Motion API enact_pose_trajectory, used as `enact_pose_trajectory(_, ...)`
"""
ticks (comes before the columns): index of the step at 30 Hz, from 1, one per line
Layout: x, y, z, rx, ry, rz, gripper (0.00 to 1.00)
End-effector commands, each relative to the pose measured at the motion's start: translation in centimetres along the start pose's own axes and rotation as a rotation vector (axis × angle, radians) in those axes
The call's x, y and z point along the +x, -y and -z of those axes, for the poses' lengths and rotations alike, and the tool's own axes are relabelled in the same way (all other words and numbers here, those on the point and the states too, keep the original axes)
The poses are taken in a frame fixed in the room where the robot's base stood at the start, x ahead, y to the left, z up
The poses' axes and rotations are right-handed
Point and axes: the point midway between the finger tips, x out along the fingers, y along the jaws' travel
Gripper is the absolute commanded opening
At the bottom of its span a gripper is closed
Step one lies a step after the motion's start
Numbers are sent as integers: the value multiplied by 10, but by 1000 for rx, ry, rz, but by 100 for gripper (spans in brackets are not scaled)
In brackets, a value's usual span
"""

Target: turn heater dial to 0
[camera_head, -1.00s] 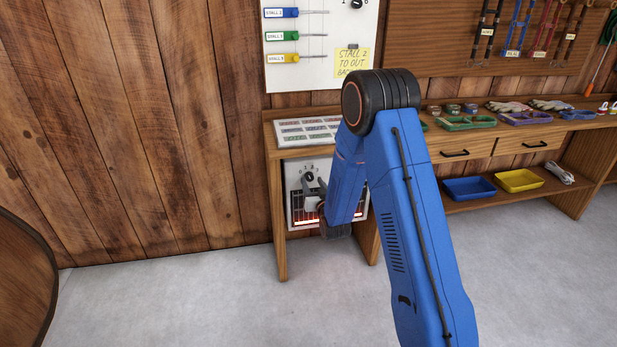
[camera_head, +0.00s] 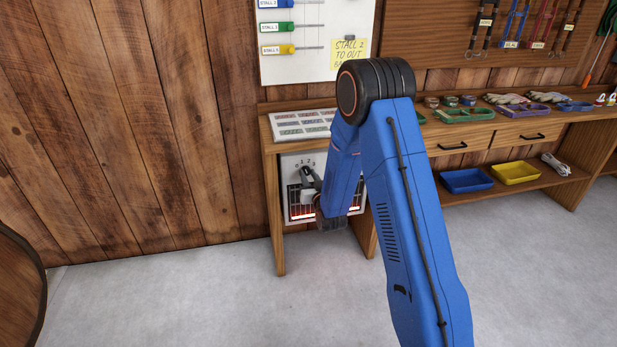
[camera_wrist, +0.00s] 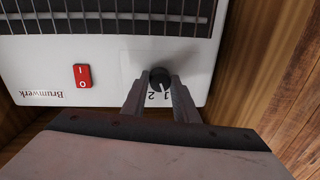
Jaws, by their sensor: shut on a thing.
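The white heater (camera_head: 295,208) stands under the left end of the workbench, with glowing red bars behind its grille. Its black dial (camera_wrist: 159,77) sits on the front panel, with printed numbers beside it; a 1 and a 2 show in the wrist view. My gripper (camera_wrist: 160,82) is shut on the dial, one grey finger on each side.
A red rocker switch (camera_wrist: 82,76) is on the heater panel beside the dial. The wooden bench (camera_head: 278,235) has a leg close on the left. Blue (camera_head: 466,181) and yellow (camera_head: 515,174) trays sit on the lower shelf. The floor (camera_head: 160,300) at left is clear.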

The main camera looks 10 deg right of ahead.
Motion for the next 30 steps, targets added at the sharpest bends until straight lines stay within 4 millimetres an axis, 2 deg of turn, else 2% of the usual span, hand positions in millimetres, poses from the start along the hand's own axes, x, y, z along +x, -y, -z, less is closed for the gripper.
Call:
enact_pose_trajectory(8, 0, 0, 0, -136, 9, -1, 4)
enact_pose_trajectory(21, 0, 0, 1, -482, 33, -3, 4)
enact_pose_trajectory(30, 0, 0, 1, -638, 43, -4, 4)
